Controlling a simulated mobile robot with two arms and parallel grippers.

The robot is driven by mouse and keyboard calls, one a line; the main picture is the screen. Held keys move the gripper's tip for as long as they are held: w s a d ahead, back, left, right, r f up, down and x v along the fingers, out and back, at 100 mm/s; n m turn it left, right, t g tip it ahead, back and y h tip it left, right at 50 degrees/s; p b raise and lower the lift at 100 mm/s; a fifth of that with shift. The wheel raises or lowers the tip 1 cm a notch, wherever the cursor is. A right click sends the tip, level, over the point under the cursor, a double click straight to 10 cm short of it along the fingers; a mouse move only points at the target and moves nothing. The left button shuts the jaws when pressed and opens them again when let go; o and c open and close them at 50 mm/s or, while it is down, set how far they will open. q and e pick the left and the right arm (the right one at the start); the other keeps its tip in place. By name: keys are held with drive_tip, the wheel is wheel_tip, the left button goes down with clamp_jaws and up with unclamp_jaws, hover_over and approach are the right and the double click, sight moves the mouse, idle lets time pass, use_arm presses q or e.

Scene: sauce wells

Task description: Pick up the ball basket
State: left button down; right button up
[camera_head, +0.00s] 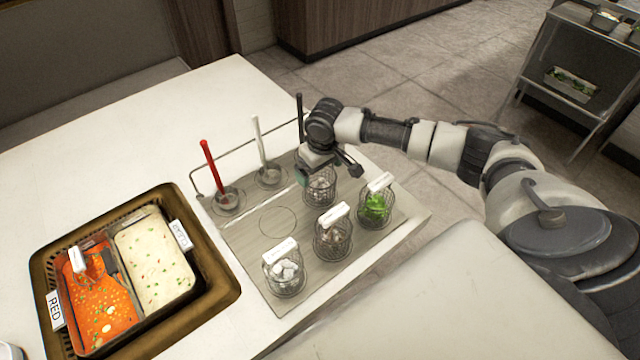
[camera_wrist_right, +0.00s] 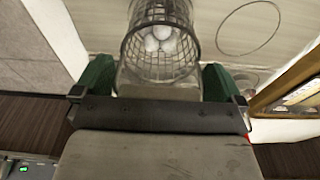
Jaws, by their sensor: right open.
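The ball basket (camera_head: 320,190) is a small round wire basket with white balls, at the back right of the board, partly hidden under my right gripper (camera_head: 325,170). In the right wrist view the basket (camera_wrist_right: 160,60) shows its mesh and several white balls, between the two green-padded fingers of my right gripper (camera_wrist_right: 158,85). The fingers are open, one on either side of the basket's near end. I cannot tell whether they touch it. My left gripper is in neither view.
Wire baskets with white pieces (camera_head: 285,278), mixed pieces (camera_head: 331,240) and greens (camera_head: 375,208) stand on the board (camera_head: 245,240). Red (camera_head: 208,155) and white (camera_head: 258,140) handles stand upright at its back. A brown crate (camera_head: 222,275) holds red and white soups.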

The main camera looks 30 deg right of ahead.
drive_tip(key=shift+w+f, duration=0.1)
drive_tip(key=shift+f, duration=0.3)
drive_tip(key=shift+c, duration=0.5)
drive_tip(key=shift+r, duration=0.1)
drive_tip(key=c, duration=0.6)
wheel_tip(320, 180, up, 10)
drive_tip(key=shift+r, duration=0.1)
drive_tip(key=shift+c, duration=0.2)
